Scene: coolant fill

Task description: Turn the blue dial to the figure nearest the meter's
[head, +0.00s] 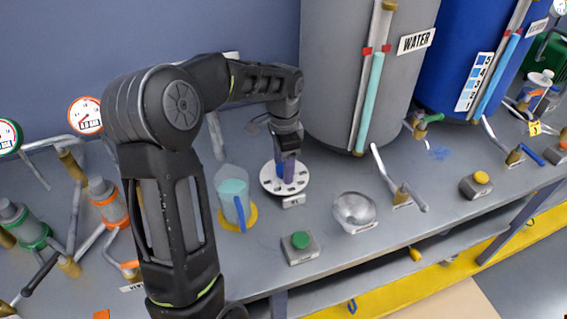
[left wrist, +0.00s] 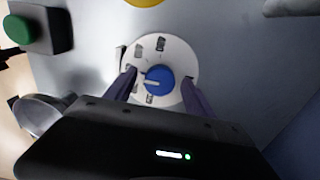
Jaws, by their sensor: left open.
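The blue dial (left wrist: 158,81) sits on a round white plate (left wrist: 183,54) with dark marks around it, too small to read. A pale pointer line on the dial points left in the left wrist view. The plate (head: 268,184) also shows in the head view, where my gripper partly hides it. My left gripper (head: 287,172) points down over the dial. Its fingers (left wrist: 159,84) are open, one on each side of the dial; contact cannot be told. A round meter (head: 85,115) with an orange rim stands at the left; its figures are hard to read. My right gripper is not in view.
A jug (head: 231,187) of pale blue liquid stands left of the dial. A green button (head: 300,240) and a metal bowl (head: 354,212) stand in front. The grey WATER tank (head: 335,70) and a blue tank (head: 450,50) rise behind. A green-rimmed gauge (head: 9,136) is far left.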

